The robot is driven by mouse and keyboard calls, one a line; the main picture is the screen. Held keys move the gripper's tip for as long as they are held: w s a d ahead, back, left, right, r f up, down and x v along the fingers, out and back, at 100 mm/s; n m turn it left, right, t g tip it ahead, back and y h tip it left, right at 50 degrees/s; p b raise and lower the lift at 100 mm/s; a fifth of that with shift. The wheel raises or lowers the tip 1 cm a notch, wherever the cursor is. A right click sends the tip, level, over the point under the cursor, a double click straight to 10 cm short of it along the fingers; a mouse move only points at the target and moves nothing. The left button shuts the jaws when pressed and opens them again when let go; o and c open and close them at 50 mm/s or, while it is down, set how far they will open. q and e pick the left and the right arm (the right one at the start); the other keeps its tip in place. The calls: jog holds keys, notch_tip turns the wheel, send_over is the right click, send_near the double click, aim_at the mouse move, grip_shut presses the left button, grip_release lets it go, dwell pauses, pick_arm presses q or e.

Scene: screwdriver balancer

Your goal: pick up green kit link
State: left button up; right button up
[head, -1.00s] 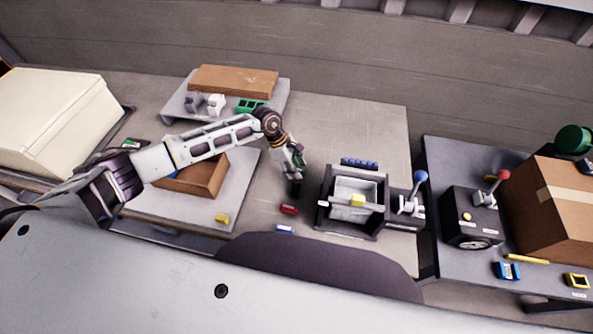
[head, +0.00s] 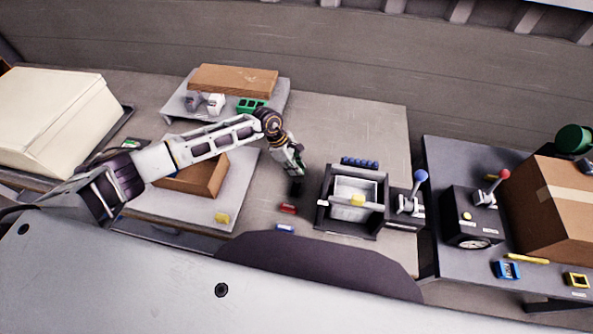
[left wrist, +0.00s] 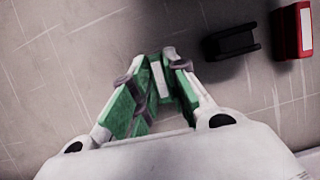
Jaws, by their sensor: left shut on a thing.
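My left gripper (head: 297,168) is above the middle of the table, and its tips also show in the left wrist view (left wrist: 152,78). It is shut on the green kit link, a green piece with a white label (left wrist: 159,82) between the two fingers. The fingers cover part of the link, and only a little of it shows in the head view. The held link looks clear of the table top. My right gripper is not in view.
A black link (left wrist: 232,43) and a red link (head: 288,209) lie on the table beside the gripper. A blue link (head: 284,229) lies nearer me. A dark box fixture (head: 322,212) stands to the right. An open cardboard box (head: 205,178) lies left, below my arm.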

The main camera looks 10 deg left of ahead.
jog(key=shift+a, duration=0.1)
pick_arm(q)
jog(key=shift+r, duration=0.7)
notch_tip(320, 180, up, 8)
jog(key=shift+f+b, duration=0.15)
jog(key=shift+b, duration=0.45)
jog(key=shift+r, duration=0.5)
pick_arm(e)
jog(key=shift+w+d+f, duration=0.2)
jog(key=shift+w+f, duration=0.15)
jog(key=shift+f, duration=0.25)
